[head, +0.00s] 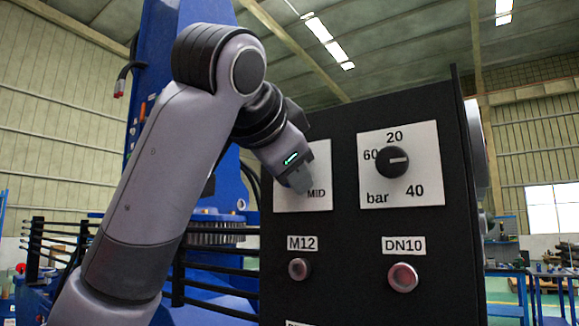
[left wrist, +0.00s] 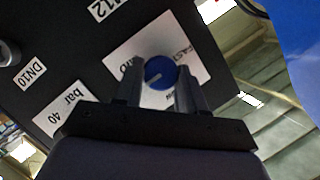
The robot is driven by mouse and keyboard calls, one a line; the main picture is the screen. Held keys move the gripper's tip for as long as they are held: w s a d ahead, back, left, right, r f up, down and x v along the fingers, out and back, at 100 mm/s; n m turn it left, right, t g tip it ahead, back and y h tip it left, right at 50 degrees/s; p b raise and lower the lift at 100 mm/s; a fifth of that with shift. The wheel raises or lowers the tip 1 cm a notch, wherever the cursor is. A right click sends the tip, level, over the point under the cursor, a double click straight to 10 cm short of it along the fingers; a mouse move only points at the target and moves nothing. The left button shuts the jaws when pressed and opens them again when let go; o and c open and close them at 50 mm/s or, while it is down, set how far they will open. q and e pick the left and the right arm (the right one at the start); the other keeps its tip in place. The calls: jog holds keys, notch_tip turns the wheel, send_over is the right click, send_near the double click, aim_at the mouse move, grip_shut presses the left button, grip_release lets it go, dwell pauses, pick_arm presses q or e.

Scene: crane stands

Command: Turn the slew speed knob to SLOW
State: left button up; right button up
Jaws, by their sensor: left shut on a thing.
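The slew speed knob (left wrist: 160,72) is a round blue knob on a white plate (left wrist: 118,60), seen in the left wrist view. Its white mark points to the lower left of that picture, near the MID side. FAST is readable at the plate's upper right; a label by the right finger is mostly hidden. My left gripper (left wrist: 158,88) is shut on the knob, one finger on each side. In the head view my left gripper (head: 299,184) covers the knob, and only MID shows clearly on the plate (head: 285,203). My right gripper is in neither view.
The black panel (head: 340,230) also carries a black bar knob (head: 392,161) on a white plate to the right. Below are the M12 button (head: 299,269) and the reddish DN10 button (head: 403,278). Black rails (head: 215,285) and blue machinery stand at the left.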

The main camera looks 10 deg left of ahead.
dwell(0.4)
pick_arm(q)
jog(key=o, duration=1)
jog(key=shift+b+v, duration=1.1)
jog(key=shift+v, duration=2.45)
